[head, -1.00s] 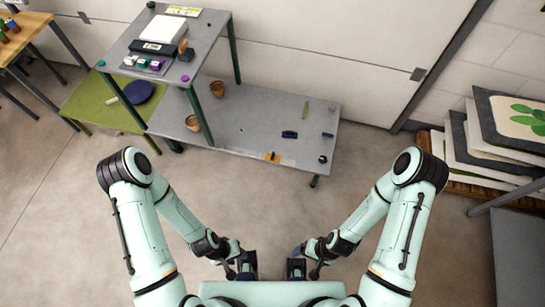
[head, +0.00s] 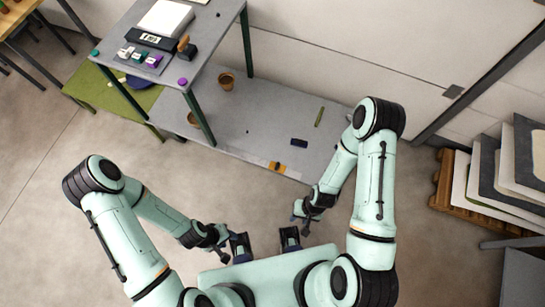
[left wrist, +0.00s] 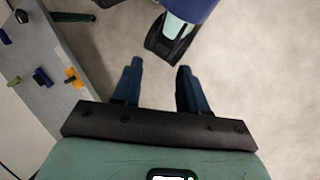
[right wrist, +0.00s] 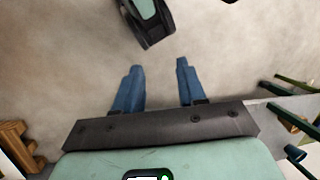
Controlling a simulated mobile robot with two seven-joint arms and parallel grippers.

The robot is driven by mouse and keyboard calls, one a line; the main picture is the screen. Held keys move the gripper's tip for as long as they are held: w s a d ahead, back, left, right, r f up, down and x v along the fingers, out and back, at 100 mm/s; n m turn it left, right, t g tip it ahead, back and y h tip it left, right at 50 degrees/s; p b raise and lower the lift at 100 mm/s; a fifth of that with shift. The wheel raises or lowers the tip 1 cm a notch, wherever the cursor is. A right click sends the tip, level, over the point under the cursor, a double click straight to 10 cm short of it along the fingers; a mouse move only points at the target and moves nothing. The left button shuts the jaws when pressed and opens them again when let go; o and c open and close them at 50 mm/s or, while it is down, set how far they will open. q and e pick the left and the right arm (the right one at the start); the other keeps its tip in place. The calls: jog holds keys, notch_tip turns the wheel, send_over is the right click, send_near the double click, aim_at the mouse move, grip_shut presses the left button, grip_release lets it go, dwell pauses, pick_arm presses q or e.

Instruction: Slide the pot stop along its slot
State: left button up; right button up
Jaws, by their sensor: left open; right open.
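I cannot tell for certain which part is the pot stop. An orange piece with a small dark part (head: 277,167) sits at the front edge of the low grey table (head: 240,115). The orange piece also shows in the left wrist view (left wrist: 73,77). No slot can be made out. My left gripper (head: 225,244) is open and empty over the floor, in front of the table; its blue fingers show apart in the left wrist view (left wrist: 158,85). My right gripper (head: 300,220) is open and empty, nearer the table, touching nothing; its fingers show in the right wrist view (right wrist: 160,82).
A dark blue block (head: 299,142) and a green stick (head: 319,117) lie on the low table, with pots (head: 226,82) further left. A taller table (head: 215,30) stands at left. Stacked panels (head: 500,175) stand at right. Floor between is clear.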

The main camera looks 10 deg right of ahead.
jog(key=w+d+f+h+b, duration=0.1)
jog(key=w+f+b, duration=0.3)
jog(key=f, duration=0.2)
pick_arm(q)
jog(key=w+a+f+n+t+y+b, duration=0.1)
jog(key=w+a+f+b, duration=0.2)
jog(key=f+b, duration=0.65)
jog(key=w+a+f+t+b, duration=0.25)
jog(key=f+b, duration=0.35)
jog(key=f, duration=0.7)
pick_arm(e)
jog(key=r+m+t+h, duration=0.1)
jog(key=m+h, duration=0.1)
jog(key=m, duration=0.1)
send_over(277, 165)
notch_tip(277, 165, down, 12)
jog(key=b, duration=0.3)
jog(key=shift+r, duration=0.1)
jog(key=shift+f+b, duration=0.35)
jog(key=shift+f, duration=0.15)
pick_arm(q)
jog(key=s+a+f+g, duration=0.1)
jog(key=s+f+g, duration=0.3)
jog(key=s, duration=0.5)
jog(key=shift+a+f+n, duration=0.2)
jog(key=shift+f+n, duration=0.1)
jog(key=shift+f, duration=0.15)
jog(key=shift+w, duration=0.1)
pick_arm(e)
grip_shut()
